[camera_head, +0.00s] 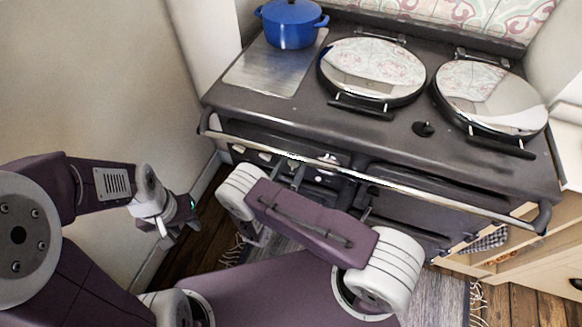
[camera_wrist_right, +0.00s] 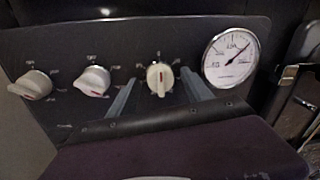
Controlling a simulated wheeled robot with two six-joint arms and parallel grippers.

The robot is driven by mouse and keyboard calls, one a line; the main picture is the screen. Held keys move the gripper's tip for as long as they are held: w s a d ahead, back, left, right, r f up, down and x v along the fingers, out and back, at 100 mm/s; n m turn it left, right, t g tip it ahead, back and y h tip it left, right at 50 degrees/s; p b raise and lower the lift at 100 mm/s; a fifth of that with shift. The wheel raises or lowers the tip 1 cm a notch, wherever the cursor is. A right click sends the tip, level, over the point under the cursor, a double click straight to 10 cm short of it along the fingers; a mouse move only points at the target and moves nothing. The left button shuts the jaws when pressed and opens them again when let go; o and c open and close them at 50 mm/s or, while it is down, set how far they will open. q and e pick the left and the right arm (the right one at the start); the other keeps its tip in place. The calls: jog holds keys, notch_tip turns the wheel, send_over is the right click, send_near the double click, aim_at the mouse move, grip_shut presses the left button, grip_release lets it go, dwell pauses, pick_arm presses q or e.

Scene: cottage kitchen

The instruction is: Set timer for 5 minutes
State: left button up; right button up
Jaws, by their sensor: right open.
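A dark control panel (camera_wrist_right: 60,50) fills the right wrist view. It carries three cream knobs with red marks: a left knob (camera_wrist_right: 33,85), a middle knob (camera_wrist_right: 94,80) and a right knob (camera_wrist_right: 160,76). A round white dial gauge (camera_wrist_right: 231,57) with a dark needle sits right of them. Labels around the knobs are too small to read. My right gripper (camera_wrist_right: 159,87) is open, its fingers on either side of the right knob; contact cannot be told. My left gripper (camera_head: 178,216) hangs left of the cooker, empty, its jaw opening unclear.
The dark range cooker (camera_head: 300,116) has a front rail (camera_head: 400,185) above the panel, two shiny round lids (camera_head: 372,68) and a blue pot (camera_head: 290,24) on top. A beige wall stands left. A wooden cabinet (camera_head: 545,250) stands right. A fringed rug lies in front.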

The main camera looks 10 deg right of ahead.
grip_shut()
jog(key=m, duration=0.5)
grip_release()
jog(key=v, duration=0.9)
jog(key=shift+r, duration=0.15)
